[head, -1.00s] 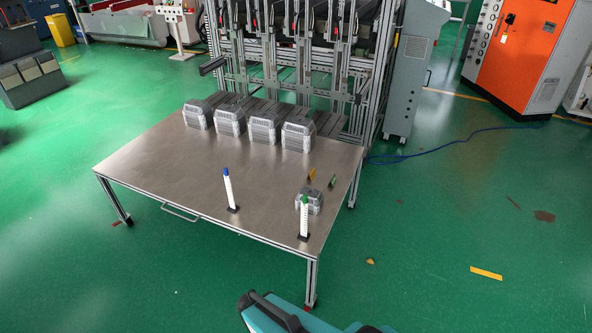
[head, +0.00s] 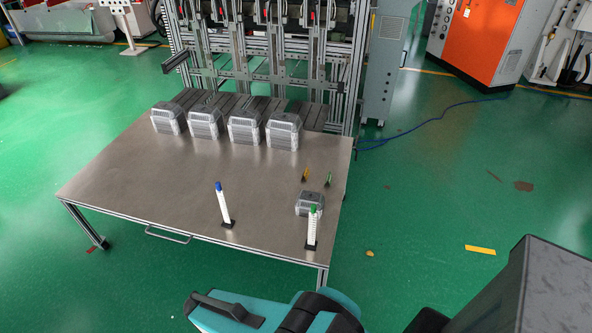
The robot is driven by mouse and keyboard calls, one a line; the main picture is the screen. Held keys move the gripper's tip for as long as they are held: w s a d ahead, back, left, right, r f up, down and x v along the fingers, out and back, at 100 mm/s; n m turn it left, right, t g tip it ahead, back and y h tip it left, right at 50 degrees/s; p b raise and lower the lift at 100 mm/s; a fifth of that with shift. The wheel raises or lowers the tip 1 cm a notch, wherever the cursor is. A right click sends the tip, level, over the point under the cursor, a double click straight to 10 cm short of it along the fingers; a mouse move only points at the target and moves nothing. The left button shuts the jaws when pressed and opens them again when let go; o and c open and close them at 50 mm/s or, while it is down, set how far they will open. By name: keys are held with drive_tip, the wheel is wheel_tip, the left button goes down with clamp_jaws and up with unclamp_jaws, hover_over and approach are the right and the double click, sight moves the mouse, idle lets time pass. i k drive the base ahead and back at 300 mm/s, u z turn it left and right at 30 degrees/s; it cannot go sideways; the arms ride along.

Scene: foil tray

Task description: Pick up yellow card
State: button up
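A small yellow card (head: 306,174) stands upright in a dark holder on the metal table (head: 130,185), toward its right side. A similar green card (head: 328,178) stands just to its right. My gripper cannot be made out in the head view. Teal and black parts of my own body show along the bottom edge, apart from the card.
A clear box (head: 309,204) sits in front of the cards. Several clear boxes line the back, before a metal frame (head: 270,60). The table's left is clear.

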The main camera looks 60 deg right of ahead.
sight(306, 172)
drive_tip(key=z, duration=0.2)
drive_tip(key=i, duration=1.4)
drive_tip(key=z, duration=0.4)
